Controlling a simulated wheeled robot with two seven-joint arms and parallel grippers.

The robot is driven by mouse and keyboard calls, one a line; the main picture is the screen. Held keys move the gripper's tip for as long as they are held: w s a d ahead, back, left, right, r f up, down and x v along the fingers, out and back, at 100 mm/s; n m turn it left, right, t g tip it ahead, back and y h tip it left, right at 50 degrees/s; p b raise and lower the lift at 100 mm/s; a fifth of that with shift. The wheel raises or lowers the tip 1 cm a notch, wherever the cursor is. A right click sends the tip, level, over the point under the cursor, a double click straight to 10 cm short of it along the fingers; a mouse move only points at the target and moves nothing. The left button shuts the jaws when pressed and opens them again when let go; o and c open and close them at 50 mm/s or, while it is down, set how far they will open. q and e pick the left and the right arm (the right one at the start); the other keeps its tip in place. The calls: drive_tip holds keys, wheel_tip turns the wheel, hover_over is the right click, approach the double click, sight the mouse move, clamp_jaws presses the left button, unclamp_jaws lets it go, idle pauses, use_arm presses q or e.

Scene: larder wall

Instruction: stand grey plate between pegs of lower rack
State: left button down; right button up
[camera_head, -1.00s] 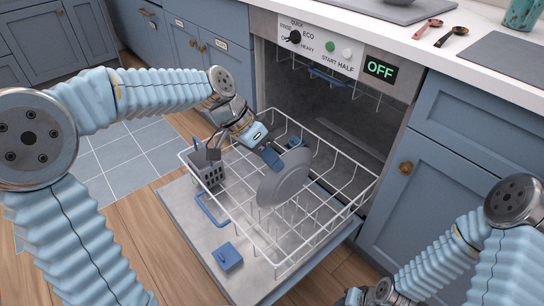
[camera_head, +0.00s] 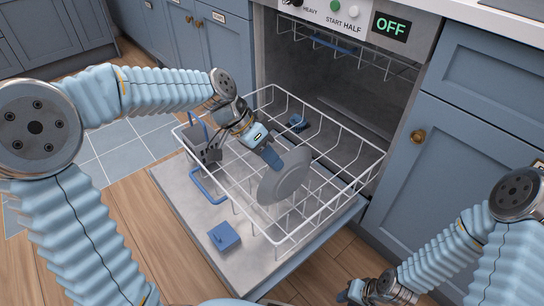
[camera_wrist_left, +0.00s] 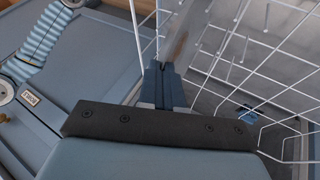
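The grey plate (camera_head: 287,177) is upright and somewhat tilted, on edge within the outline of the white wire lower rack (camera_head: 345,200). My left gripper (camera_head: 271,157) is shut on its upper left edge. In the left wrist view the fingers (camera_wrist_left: 163,84) pinch the plate (camera_wrist_left: 185,35), seen nearly edge-on, with rack wires around it. The plate's bottom edge appears low among the wires; I cannot tell whether it touches the rack or sits between pegs. My right gripper (camera_head: 352,293) is low at the bottom edge, away from the rack, its fingers unclear.
A grey cutlery basket (camera_head: 208,150) hangs at the rack's left. A small blue item (camera_head: 298,122) shows at the rack's back. A blue box (camera_head: 224,236) lies on the open dishwasher door (camera_head: 185,205). The upper rack (camera_head: 350,48) is above, inside.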

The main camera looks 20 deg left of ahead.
use_arm(q)
drive_tip(key=shift+f, duration=0.45)
drive_tip(key=c, duration=1.2)
unclamp_jaws()
drive_tip(key=shift+c, duration=0.2)
drive_tip(key=shift+r, duration=0.1)
wheel_tip(320, 180, up, 10)
drive_tip(key=p, duration=0.7)
